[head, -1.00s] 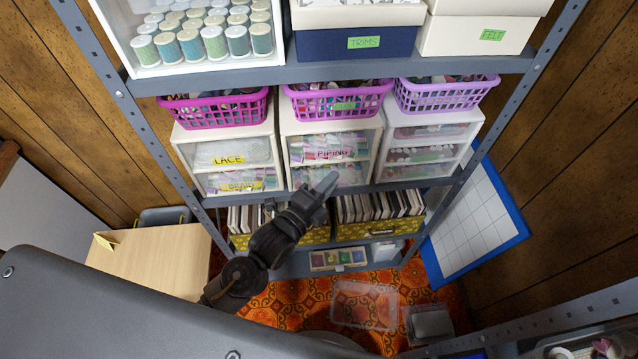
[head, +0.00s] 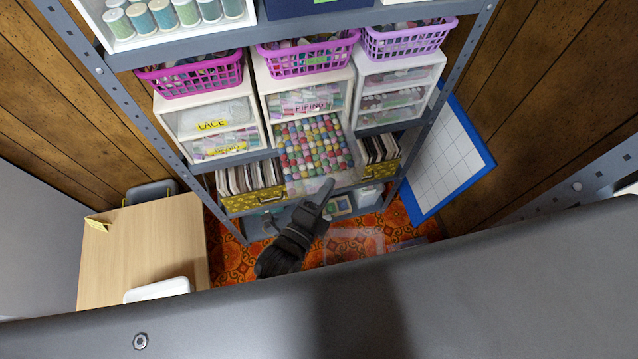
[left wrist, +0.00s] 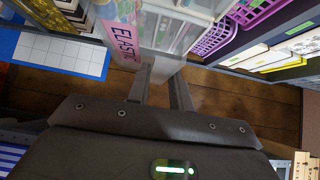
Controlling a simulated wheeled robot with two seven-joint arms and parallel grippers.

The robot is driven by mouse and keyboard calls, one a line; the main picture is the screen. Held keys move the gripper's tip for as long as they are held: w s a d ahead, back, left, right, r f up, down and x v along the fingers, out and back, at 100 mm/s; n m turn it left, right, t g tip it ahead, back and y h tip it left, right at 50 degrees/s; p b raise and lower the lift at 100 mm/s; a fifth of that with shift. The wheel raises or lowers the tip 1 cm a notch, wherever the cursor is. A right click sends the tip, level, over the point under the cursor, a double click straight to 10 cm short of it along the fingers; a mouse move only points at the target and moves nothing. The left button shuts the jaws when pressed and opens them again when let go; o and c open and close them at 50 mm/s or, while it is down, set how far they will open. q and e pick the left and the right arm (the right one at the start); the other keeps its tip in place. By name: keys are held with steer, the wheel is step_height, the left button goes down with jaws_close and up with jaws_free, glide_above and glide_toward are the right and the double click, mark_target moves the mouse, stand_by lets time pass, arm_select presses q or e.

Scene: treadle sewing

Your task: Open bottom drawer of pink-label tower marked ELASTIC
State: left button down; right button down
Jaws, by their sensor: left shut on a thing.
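The pink-label tower (head: 264,88) is the middle one on the shelf, with its top drawer marked PIPING (head: 307,104) shut. Its bottom drawer (head: 345,178) is pulled well out toward me, showing rows of colourful rolls inside. The pink ELASTIC label (left wrist: 120,42) on its front reads clearly in the left wrist view. My left gripper (head: 328,186) is at the drawer's front edge, and its fingers (left wrist: 163,72) are shut on the drawer's front pull, which they largely hide. My right gripper is not in view.
The yellow-label tower (head: 166,122) stands left and a third tower (head: 359,82) right, drawers shut. Pink and purple baskets (head: 307,56) sit on top. Yellow patterned boxes (head: 240,203) are on the shelf below. A wooden table (head: 150,245) is at left; a clear bin (head: 355,244) is on the floor.

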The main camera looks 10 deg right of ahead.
arm_select(q)
steer(key=shift+s+f, duration=0.15)
steer(key=shift+f, duration=0.05)
steer(key=c, duration=1.5)
jaws_free()
steer(key=shift+o, duration=0.9)
steer(key=shift+d, duration=0.1)
steer(key=b+v, duration=0.2)
steer(key=v, duration=0.8)
steer(key=shift+s+a, duration=0.2)
steer(key=shift+a, duration=0.05)
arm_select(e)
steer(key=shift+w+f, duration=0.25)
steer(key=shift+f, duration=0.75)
arm_select(q)
steer(key=shift+r, duration=0.1)
